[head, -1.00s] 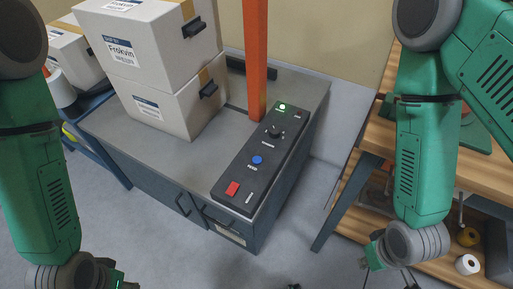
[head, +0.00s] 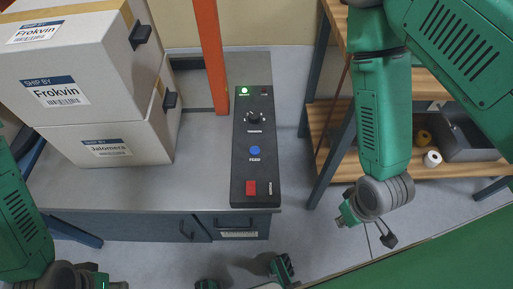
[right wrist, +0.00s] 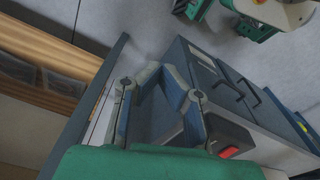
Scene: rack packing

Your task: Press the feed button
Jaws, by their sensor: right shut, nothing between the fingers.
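The feed button is a blue round button (head: 254,152) above the word FEED on a black control panel (head: 240,172). The panel lies along the right side of a grey cabinet top. My right gripper (head: 389,240) is shut and empty, to the right of the panel and nearer to me, well apart from the button. In the right wrist view its fingers (right wrist: 165,75) are together; the panel's near end with the red button (right wrist: 228,152) shows beside them, and the blue button is hidden. My left gripper (head: 112,284) is cut off at the bottom left.
The panel also has a red button (head: 251,188), a black knob (head: 254,118) and a lit green light (head: 244,91). An orange post (head: 212,60) stands left of it. White boxes (head: 100,95) are stacked on the cabinet. A wooden shelf unit (head: 325,130) stands at right.

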